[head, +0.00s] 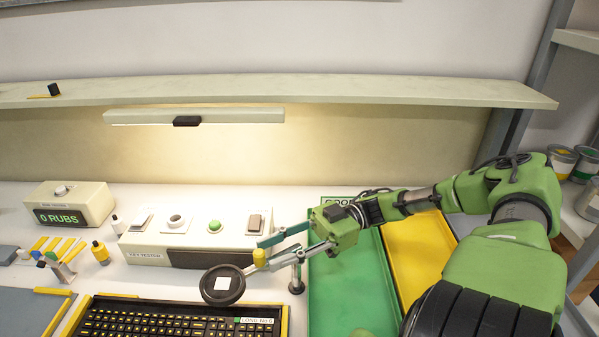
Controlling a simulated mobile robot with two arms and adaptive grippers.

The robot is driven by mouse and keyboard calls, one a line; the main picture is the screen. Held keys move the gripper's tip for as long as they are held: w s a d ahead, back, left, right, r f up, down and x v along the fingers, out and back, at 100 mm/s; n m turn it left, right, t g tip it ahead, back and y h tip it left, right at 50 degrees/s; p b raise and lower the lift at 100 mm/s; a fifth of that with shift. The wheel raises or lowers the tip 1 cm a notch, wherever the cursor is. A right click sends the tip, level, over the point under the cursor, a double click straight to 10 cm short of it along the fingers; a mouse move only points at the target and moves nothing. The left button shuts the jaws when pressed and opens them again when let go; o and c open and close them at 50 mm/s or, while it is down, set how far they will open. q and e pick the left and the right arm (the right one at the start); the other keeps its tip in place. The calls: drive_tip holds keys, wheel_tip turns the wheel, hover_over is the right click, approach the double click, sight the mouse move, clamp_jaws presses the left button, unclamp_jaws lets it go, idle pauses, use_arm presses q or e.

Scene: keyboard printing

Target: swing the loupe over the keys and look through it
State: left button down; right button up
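A yellow knob (260,258) stands at the loupe's right side, and a small post (296,275) is further right. My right gripper (260,256) reaches in from the right, with its two fingers on either side of the yellow knob, seemingly closed on it. The keyboard's black keys have yellow legends; its front is cut off. My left gripper is out of view.
Behind the loupe stands the key tester (148,243) with a green button. A green tray (345,285) and a yellow tray (418,248) lie to the right, under my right arm. A counter box (70,207) reads "0 RUBS". A lamp shelf (350,92) runs above.

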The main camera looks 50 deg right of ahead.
drive_tip(key=v, duration=0.8)
drive_tip(key=shift+d, duration=0.15)
drive_tip(key=shift+s+f, duration=0.1)
